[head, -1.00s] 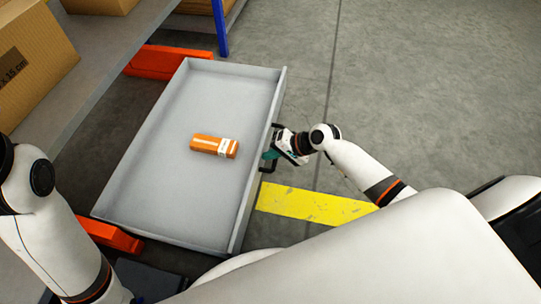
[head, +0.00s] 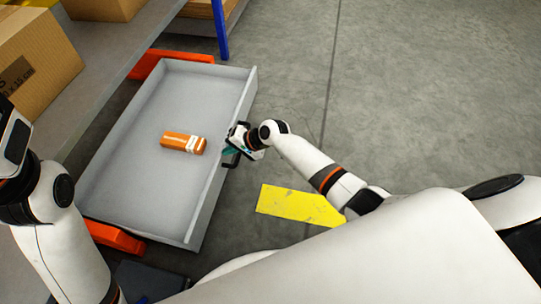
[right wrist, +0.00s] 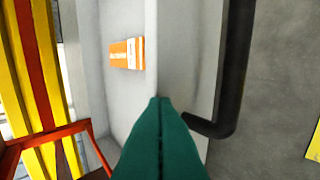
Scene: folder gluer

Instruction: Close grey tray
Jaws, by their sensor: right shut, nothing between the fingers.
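The grey tray (head: 118,178) is a drawer pulled out from under the shelf in the head view. An orange box with a white label (head: 183,143) lies in it, and the box (right wrist: 126,54) also shows in the right wrist view. My right gripper (head: 231,147) is at the tray's front panel, beside the black handle (head: 233,160). In the right wrist view its green fingers (right wrist: 160,105) are shut together with nothing between them, close to the front wall and the handle (right wrist: 236,75). Whether they touch the panel is unclear. My left arm is at the left edge; its fingers are outside the frame.
Orange rails (head: 117,237) flank the tray. Cardboard boxes (head: 35,55) stand on the grey shelf (head: 125,55), with a blue post (head: 221,28) at its end. A yellow floor marking (head: 298,204) lies right of the tray. The floor beyond is clear.

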